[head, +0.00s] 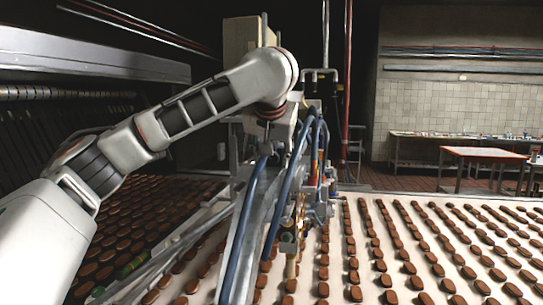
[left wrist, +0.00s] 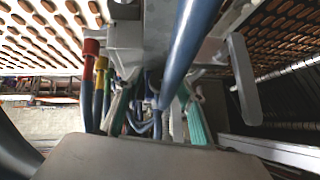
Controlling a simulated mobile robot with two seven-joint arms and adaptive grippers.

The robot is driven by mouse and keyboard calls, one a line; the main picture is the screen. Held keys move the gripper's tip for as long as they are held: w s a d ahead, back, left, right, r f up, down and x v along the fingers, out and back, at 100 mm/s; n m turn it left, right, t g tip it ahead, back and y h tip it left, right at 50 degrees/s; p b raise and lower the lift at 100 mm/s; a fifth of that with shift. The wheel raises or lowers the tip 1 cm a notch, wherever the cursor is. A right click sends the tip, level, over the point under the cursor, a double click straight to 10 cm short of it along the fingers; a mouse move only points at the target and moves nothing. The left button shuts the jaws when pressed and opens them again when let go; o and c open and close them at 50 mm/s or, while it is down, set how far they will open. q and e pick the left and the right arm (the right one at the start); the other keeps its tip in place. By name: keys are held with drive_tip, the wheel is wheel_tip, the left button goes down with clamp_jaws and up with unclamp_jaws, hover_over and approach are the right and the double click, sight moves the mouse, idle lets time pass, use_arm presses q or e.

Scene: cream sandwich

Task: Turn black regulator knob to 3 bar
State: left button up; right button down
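My left arm reaches in from the left in the head view, and its wrist bends down over the machine of hoses and metal brackets (head: 300,190). My left gripper (head: 270,145) is small and partly hidden there, against the machine's metalwork. I cannot tell whether its fingers are open or shut. The left wrist view looks closely at the machine, with a thick blue hose (left wrist: 190,45) and thinner hoses with a red collar (left wrist: 91,47) and a yellow collar (left wrist: 101,63). I cannot make out the black regulator knob or a pressure gauge in either view. My right gripper is not in view.
A pale conveyor (head: 340,290) carries many rows of brown biscuits below and right of the machine. A red pipe (head: 346,80) stands behind it. Hoses crowd the space around the wrist.

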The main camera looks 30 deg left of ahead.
use_arm(q)
drive_tip(key=shift+r, duration=0.1)
drive_tip(key=v, duration=1.2)
drive_tip(key=shift+s+f, duration=0.15)
drive_tip(key=shift+f, duration=0.1)
idle(0.4)
